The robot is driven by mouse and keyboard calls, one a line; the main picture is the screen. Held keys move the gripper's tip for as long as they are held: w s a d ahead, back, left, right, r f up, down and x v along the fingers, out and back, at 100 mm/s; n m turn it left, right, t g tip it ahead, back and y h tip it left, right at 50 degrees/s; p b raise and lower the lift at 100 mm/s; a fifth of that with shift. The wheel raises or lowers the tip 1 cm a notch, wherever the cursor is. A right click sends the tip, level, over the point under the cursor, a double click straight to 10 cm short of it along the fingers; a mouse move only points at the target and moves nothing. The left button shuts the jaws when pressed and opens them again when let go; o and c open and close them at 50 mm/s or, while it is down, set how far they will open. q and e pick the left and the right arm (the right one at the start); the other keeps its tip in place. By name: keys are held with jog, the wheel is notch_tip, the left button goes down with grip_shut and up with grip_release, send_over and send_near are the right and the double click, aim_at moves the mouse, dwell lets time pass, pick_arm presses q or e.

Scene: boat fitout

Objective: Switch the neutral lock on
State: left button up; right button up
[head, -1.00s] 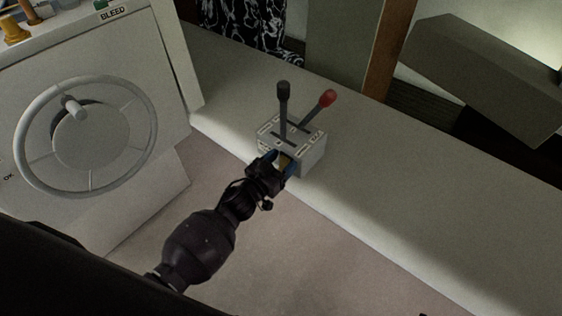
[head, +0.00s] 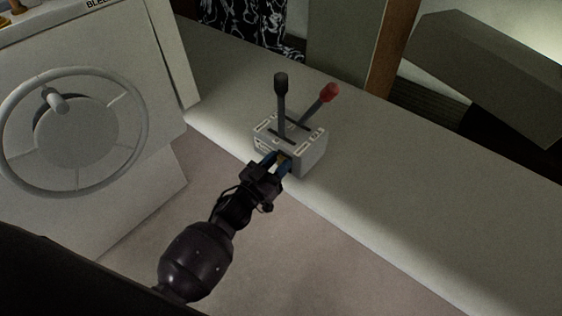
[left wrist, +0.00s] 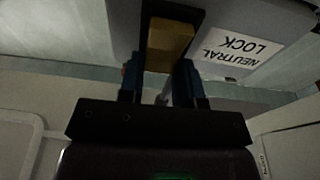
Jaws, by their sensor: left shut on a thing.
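The grey control box (head: 312,157) stands on the pale ledge, with a black-knobbed lever (head: 282,100) and a red-knobbed lever (head: 322,100) on top. In the left wrist view, a NEUTRAL LOCK label (left wrist: 238,52) is beside a dark slot holding a brass-coloured block (left wrist: 168,42), the lock's switch. My left gripper (head: 276,162) is at the box's near face. The fingertips hide part of the contact. My right gripper is not in view.
A white panel with a grey handwheel (head: 75,130) stands to the left. The pale ledge (head: 420,210) is clear to the right of the box. A wooden post (head: 388,50) and a grey slanted block (head: 490,75) are behind.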

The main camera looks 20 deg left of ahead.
pick_arm(q)
jog(key=t+b, duration=0.1)
jog(key=b, duration=0.1)
jog(key=t+h+b, duration=0.1)
jog(key=shift+s+f+t+b, duration=0.25)
jog(key=shift+f+t+b, duration=0.1)
jog(key=shift+f+t, duration=0.05)
jog(key=o, duration=0.9)
jog(key=shift+a, duration=0.1)
jog(key=v, duration=1)
jog(key=shift+s+a+f, duration=0.1)
jog(key=shift+s, duration=0.25)
